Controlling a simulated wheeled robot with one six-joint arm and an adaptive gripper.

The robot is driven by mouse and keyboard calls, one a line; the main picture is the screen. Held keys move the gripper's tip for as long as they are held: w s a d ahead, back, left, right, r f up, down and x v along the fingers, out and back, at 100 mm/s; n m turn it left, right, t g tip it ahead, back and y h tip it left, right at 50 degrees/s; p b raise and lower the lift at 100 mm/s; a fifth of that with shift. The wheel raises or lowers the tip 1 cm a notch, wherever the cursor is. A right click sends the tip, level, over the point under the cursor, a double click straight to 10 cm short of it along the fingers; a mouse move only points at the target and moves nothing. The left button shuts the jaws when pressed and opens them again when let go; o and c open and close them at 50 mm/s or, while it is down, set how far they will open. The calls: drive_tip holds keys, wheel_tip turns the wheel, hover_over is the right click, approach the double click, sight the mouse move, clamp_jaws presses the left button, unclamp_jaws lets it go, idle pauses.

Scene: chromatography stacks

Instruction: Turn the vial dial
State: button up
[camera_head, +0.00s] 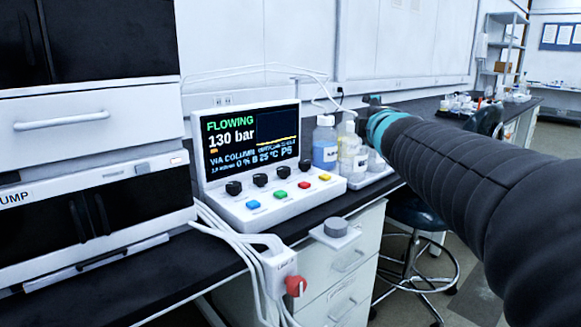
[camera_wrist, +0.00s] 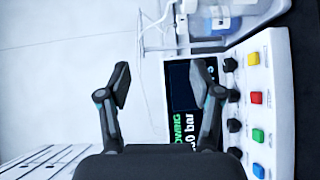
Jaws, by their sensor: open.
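A white control box (camera_head: 265,215) stands on the dark bench with a tilted screen (camera_head: 250,138) reading "FLOWING", "130 bar" and "VIA COLUMN". Below the screen is a row of several black dials (camera_head: 260,179); their labels are too small to read, so I cannot tell which is the vial dial. In the wrist view the dials (camera_wrist: 233,95) run down the right, turned sideways. My gripper (camera_wrist: 162,82) is open and empty, its fingers in front of the screen and wall, left of the dials and apart from them. In the head view my arm mostly hides it.
Blue (camera_head: 253,205), green (camera_head: 280,194), red (camera_head: 304,185) and yellow (camera_head: 325,177) buttons sit in front of the dials. Bottles (camera_head: 325,145) stand right of the box. A pump stack (camera_head: 95,215) stands left. A red knob (camera_head: 295,285) and white tubes hang at the front edge.

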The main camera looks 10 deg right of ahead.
sight(308, 162)
drive_tip(key=w+a+r+n+y+b, duration=0.1)
drive_tip(key=w+a+r+n+y, duration=0.1)
drive_tip(key=w+n+y, duration=1)
wheel_tip(308, 162, down, 14)
drive_tip(key=d+r+n+g+b, duration=0.1)
drive_tip(key=d+n+g, duration=0.2)
drive_tip(key=n+g, duration=1.05)
drive_tip(key=w+a+f+n+t, duration=0.1)
drive_tip(key=w+a+f, duration=0.1)
drive_tip(key=a, duration=0.1)
drive_tip(key=w+a+f+n+t, duration=0.1)
drive_tip(key=w+a+n+t, duration=0.1)
drive_tip(key=w+a, duration=0.1)
drive_tip(key=w+a+f+n+t, duration=0.1)
drive_tip(key=w+a+f+t, duration=0.1)
drive_tip(key=w+a, duration=0.1)
drive_tip(key=shift+w+a+f, duration=0.1)
drive_tip(key=shift+a+f, duration=0.2)
drive_tip(key=shift+a, duration=0.05)
drive_tip(key=c, duration=1.1)
drive_tip(key=shift+c, duration=0.2)
